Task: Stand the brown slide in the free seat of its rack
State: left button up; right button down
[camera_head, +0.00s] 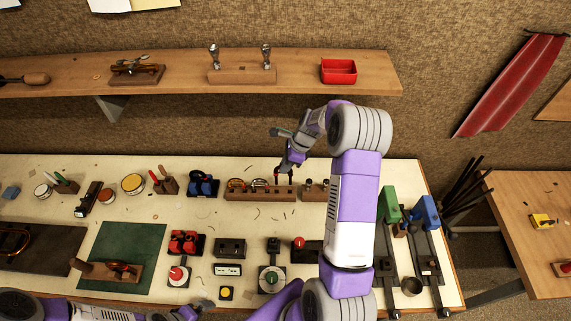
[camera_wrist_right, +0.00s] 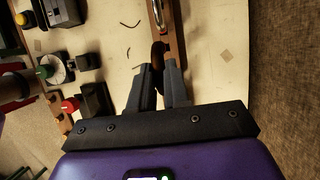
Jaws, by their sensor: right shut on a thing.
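The brown slide (camera_wrist_right: 158,54) shows in the right wrist view as a dark brown piece between my fingertips. My right gripper (camera_wrist_right: 160,88) is shut on it; in the head view the gripper (camera_head: 284,178) is over the right part of the wooden rack (camera_head: 245,194). The rack also shows in the right wrist view (camera_wrist_right: 180,45), right beside the slide. Brass slides stand in the rack's left and middle part. The slide's lower end and the seat under it are hidden, so I cannot tell whether they touch. My left gripper (camera_head: 190,312) is low at the bottom edge, its jaws unclear.
A small wooden block with metal parts (camera_head: 314,190) stands just right of the rack. Blue (camera_head: 203,184) and red (camera_head: 186,242) fixtures stand left and in front. A green mat (camera_head: 122,245) lies at the left. The bench strip in front of the rack is mostly clear.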

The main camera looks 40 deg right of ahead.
notch_tip(320, 180, down, 5)
jog(key=b, duration=0.2)
jog(key=shift+w+r+b, duration=0.1)
jog(key=shift+r+b, duration=0.1)
jog(key=shift+b, duration=0.1)
dwell(1.4)
jog(key=shift+f+b, duration=0.9)
jog(key=shift+f, duration=0.7)
jog(key=shift+s+a+f+b, duration=0.1)
jog(key=shift+s+f+b, duration=0.1)
jog(key=shift+f+b, duration=0.3)
jog(key=c, duration=1)
grip_release()
jog(key=shift+r, duration=0.15)
